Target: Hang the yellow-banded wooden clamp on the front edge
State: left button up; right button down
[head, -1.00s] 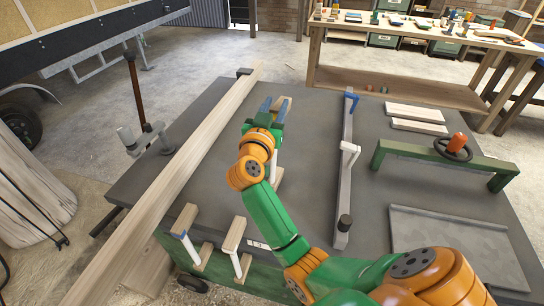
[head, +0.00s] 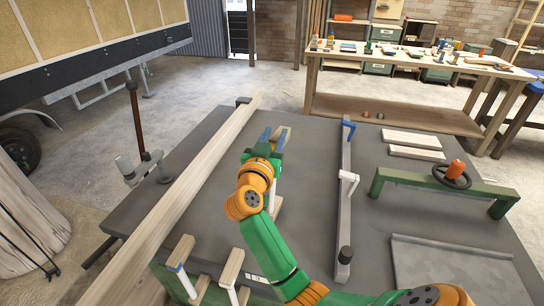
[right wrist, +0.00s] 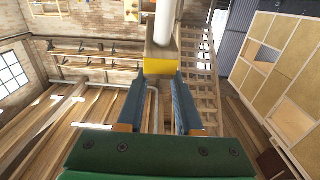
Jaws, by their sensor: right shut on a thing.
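My right gripper (head: 271,136) is shut on the yellow-banded wooden clamp (head: 284,137) and holds it over the far part of the grey table (head: 225,215). In the right wrist view the clamp's yellow band (right wrist: 159,66) sits between the blue fingertips, with a pale post rising above it. The clamp's lower wooden jaw (head: 278,206) shows beside my arm; whether it touches the tabletop I cannot tell. At the near front edge, a blue-banded clamp (head: 180,251) and another wooden clamp (head: 232,267) hang side by side. My left gripper is out of view.
A long plank (head: 190,190) lies along the table's left side. A grey bar clamp (head: 345,200) lies right of my arm. A green frame with a handwheel (head: 445,185) and pale boards (head: 412,140) are further right. A workbench (head: 420,60) stands behind.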

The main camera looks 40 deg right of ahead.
jog(key=w+r, duration=0.1)
jog(key=w+d+r+p, duration=0.1)
jog(key=d+r, duration=0.1)
jog(key=shift+w+d+r, duration=0.25)
jog(key=shift+w+r, duration=0.1)
jog(key=shift+w, duration=0.05)
jog(key=r, duration=0.2)
jog(key=s+a+r, duration=0.1)
jog(key=shift+r+p, duration=0.3)
jog(key=shift+s+a+r, duration=0.1)
jog(key=shift+s+a, duration=0.05)
jog(key=c, duration=1.4)
grip_release()
jog(key=shift+w+d, duration=0.2)
jog(key=shift+w, duration=0.05)
jog(key=o, duration=0.4)
jog(key=shift+w+f, duration=0.1)
jog(key=shift+f, duration=0.1)
jog(key=shift+c, duration=0.2)
jog(key=o, duration=0.7)
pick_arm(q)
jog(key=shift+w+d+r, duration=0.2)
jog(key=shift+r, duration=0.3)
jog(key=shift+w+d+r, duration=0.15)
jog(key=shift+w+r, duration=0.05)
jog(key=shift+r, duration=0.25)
pick_arm(e)
jog(key=shift+a+r, duration=0.1)
jog(key=shift+r, duration=0.05)
